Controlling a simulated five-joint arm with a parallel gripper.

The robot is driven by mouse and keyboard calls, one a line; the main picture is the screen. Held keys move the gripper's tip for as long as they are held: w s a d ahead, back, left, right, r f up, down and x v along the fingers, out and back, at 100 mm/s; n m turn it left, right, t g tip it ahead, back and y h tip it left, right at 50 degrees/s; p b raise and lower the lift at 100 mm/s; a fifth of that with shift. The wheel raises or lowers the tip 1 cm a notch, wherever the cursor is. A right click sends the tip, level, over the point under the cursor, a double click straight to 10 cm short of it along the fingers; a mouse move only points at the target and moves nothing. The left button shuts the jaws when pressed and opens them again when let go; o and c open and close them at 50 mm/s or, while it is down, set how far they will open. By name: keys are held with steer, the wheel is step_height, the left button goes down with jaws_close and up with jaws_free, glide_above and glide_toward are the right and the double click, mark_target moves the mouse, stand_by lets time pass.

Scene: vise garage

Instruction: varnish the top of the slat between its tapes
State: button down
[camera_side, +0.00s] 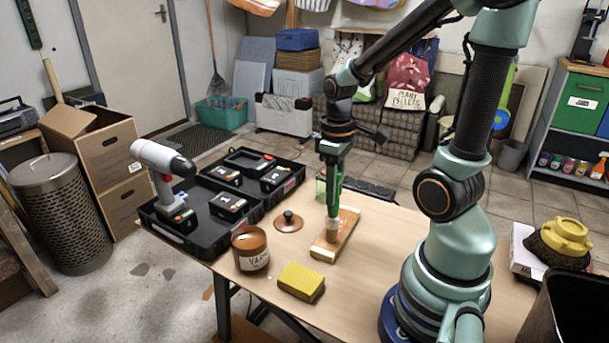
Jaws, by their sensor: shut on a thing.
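The wooden slat (346,227) lies on the light workbench, slanting away from the camera, with paler, yellowish bands at its ends that look like the tapes. My gripper (334,180) points down above the slat, shut on a brush (332,227). The brush is upright, its pale bristle end at the slat's top near the left edge; whether it touches is too small to tell. An open brown jar of varnish (250,252) stands left of the slat. A round brown lid with a dark knob (288,222) lies between jar and slat.
A yellow sponge (301,281) lies in front of the slat. A black open tool case (195,222) with a drill (163,168) covers the bench's left. Bare bench surrounds the slat.

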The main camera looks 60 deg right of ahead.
steer(key=shift+w+d, duration=0.8)
steer(key=shift+d, duration=5.6)
steer(key=shift+s+a, duration=0.55)
steer(key=shift+a, duration=7.95)
step_height(320, 180, up, 8)
